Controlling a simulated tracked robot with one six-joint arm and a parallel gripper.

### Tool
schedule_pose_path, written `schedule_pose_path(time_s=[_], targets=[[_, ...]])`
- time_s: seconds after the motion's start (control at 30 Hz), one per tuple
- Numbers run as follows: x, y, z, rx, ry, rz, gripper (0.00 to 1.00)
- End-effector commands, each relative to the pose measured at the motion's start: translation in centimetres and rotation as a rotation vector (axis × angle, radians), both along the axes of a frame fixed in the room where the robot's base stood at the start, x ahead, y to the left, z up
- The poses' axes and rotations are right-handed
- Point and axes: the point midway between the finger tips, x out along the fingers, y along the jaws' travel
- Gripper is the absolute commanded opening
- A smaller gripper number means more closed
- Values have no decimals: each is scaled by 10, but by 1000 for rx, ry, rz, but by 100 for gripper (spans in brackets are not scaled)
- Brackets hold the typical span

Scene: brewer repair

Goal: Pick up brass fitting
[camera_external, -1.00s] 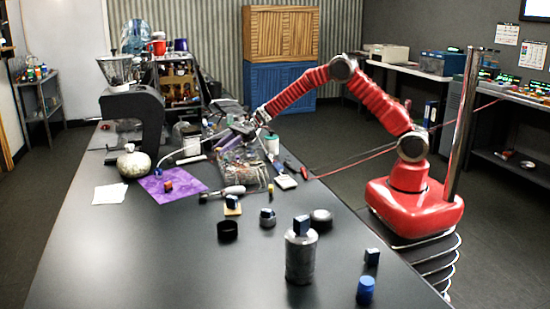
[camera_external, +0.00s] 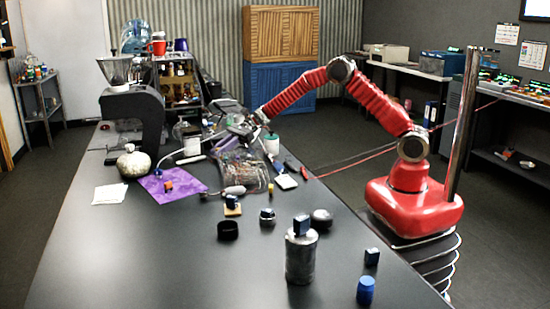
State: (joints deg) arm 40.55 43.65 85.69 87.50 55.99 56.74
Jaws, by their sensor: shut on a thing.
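My gripper (camera_external: 238,130) is at the end of the red arm, above the far part of the dark workbench (camera_external: 150,250), by a clear tray of tangled parts (camera_external: 238,165). It is small and blurred here. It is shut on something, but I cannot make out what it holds. I cannot pick out the brass fitting for sure. A small yellowish piece (camera_external: 270,187) stands on the bench in front of the tray, apart from the gripper. I cannot tell whether it is brass.
A black grinder (camera_external: 135,115) and a round jar (camera_external: 133,162) stand at left. A grey canister (camera_external: 301,257) is in the foreground. The front left of the bench is clear.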

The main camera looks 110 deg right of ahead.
Motion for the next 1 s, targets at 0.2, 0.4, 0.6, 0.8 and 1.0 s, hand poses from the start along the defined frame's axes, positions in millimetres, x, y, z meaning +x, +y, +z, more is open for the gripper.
schedule_pose_path(time_s=[0.2, 0.4, 0.6, 0.8, 1.0], targets=[[0, 0, 0, 0, 0, 0, 0], [0, 0, 1, 0, -1, 0, 0], [0, 0, 15, -1, -2, 1, 0], [1, 0, 47, -4, -4, 1, 0], [1, 0, 81, -3, -2, 2, 0]])
